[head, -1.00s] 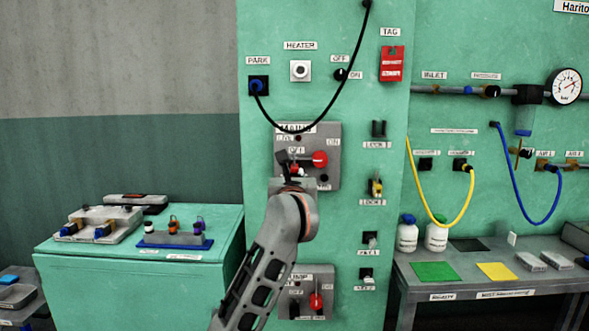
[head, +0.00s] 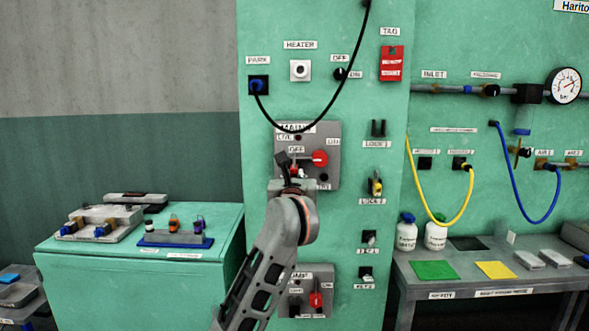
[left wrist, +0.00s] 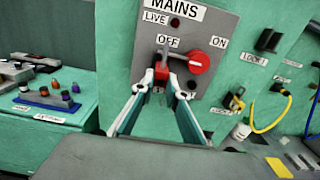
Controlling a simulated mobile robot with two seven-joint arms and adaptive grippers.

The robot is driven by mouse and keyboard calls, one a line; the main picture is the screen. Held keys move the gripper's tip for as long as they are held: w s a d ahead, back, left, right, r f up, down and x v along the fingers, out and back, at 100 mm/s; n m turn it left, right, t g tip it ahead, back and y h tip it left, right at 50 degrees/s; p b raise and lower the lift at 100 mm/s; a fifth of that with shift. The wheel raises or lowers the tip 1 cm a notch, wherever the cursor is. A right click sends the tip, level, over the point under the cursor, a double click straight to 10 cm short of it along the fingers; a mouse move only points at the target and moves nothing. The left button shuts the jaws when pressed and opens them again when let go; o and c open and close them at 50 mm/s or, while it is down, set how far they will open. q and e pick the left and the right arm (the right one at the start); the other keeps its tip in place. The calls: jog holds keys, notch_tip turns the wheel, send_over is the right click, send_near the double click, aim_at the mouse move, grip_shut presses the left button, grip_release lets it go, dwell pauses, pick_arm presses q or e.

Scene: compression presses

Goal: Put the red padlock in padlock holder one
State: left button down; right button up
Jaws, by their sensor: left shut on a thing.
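The red padlock (left wrist: 161,72) is at the front of the grey MAINS box (left wrist: 196,35), beneath the OFF label. My left gripper (left wrist: 166,90) is shut on it, with one finger on each side. In the head view my left gripper (head: 291,168) partly hides the padlock (head: 295,171). I cannot tell whether its shackle is still through the box. Padlock holder one (head: 378,128), labelled LOCK 1, is a dark, empty-looking holder on the panel, to the upper right of my gripper. It also shows in the left wrist view (left wrist: 268,40). My right gripper is not in view.
The red MAINS knob (head: 320,158) is close right of my gripper. A yellow padlock (head: 376,187) hangs at LOCK 2, below holder one. A black cable (head: 327,112) loops across the panel above the box. The panel between box and holders is clear.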

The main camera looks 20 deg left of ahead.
pick_arm(q)
jog(key=shift+p+v, duration=0.7)
jog(key=shift+v, duration=1.15)
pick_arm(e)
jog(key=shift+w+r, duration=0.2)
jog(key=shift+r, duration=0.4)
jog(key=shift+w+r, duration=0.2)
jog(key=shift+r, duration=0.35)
pick_arm(q)
jog(key=shift+r, duration=0.1)
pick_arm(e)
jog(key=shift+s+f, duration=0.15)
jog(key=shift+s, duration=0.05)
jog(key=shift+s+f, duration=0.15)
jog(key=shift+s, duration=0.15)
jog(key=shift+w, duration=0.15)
